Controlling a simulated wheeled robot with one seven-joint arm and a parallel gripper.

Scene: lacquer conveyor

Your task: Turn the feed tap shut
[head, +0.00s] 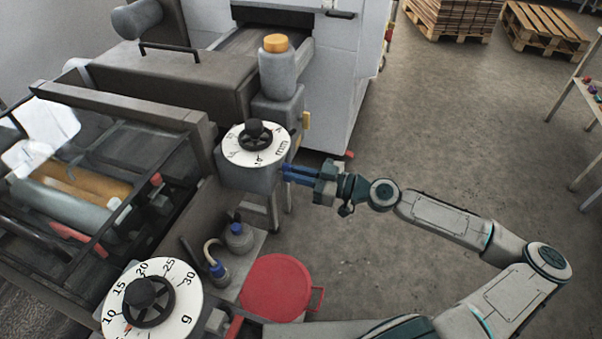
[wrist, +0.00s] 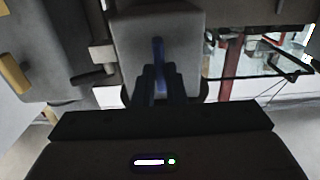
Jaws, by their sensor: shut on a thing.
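The feed tap shows as a narrow blue lever (wrist: 158,50) on the front of a grey housing (wrist: 185,32) in the wrist view. It stands upright in that picture. My gripper (wrist: 160,78) is shut on this lever, with one finger on each side. In the head view my gripper (head: 288,171) reaches from the right to the side of the grey housing (head: 240,178) below the white mm dial (head: 233,151). The tap's base is hidden behind my fingers, and its handle is hard to tell from them in the head view.
A second numbered dial (head: 185,308) stands at the lower left.

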